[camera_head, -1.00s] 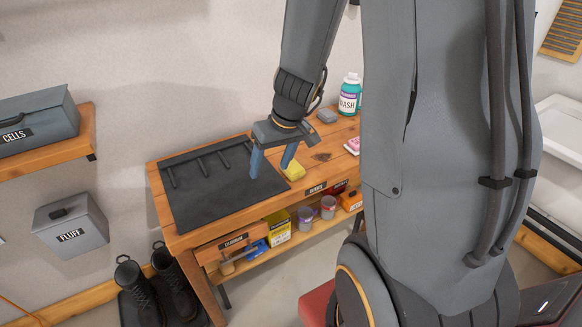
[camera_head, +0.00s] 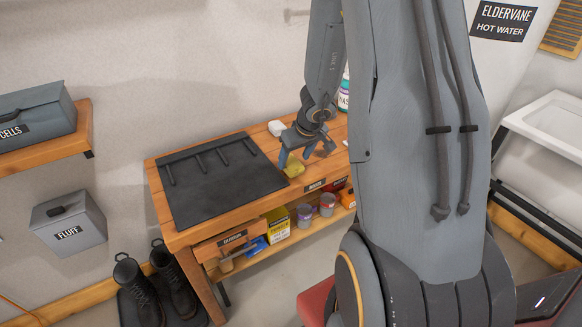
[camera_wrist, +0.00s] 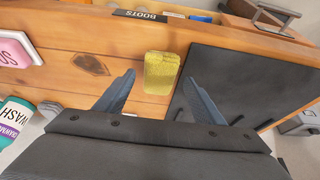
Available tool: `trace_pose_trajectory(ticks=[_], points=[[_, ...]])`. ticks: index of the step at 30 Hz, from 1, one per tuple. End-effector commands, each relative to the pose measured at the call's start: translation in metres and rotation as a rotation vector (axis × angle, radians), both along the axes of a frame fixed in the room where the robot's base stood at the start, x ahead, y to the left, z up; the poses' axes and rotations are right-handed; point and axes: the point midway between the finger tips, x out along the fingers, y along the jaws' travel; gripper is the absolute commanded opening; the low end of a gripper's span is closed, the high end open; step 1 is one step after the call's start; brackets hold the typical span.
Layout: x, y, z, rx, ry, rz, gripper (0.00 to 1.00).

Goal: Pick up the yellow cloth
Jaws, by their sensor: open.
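The yellow cloth (camera_head: 293,170) is a small folded block lying on the wooden bench top, beside the right edge of the dark mat (camera_head: 215,190). It also shows in the wrist view (camera_wrist: 161,72), lined up between my fingers and just beyond their tips. My gripper (camera_head: 296,156) is open and empty, above the bench close to the cloth. In the wrist view, the two blue-grey fingers (camera_wrist: 160,82) stand apart on either side of the cloth, with gaps on both sides. I cannot tell the exact height of the fingertips above it.
A pink soap (camera_wrist: 10,52) and a teal-and-white WASH bottle (camera_wrist: 15,122) stand on the bench. Below, a shelf holds a yellow box (camera_head: 277,226) and cups (camera_head: 304,214). Black boots (camera_head: 150,285) stand at the left.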

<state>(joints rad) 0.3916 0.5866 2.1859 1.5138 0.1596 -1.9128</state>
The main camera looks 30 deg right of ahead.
Motion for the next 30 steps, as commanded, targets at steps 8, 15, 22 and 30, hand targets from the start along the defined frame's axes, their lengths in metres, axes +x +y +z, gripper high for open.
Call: trace_pose_trajectory(ticks=[8, 15, 22, 30], points=[[0.01, 0.001, -0.025, 0.0, 0.0, 0.0, 0.62], [0.01, 0.001, -0.025, 0.0, -0.001, 0.001, 0.62], [0.01, 0.001, -0.025, 0.0, -0.001, 0.001, 0.25], [0.01, 0.001, -0.025, 0.0, -0.001, 0.001, 0.18]])
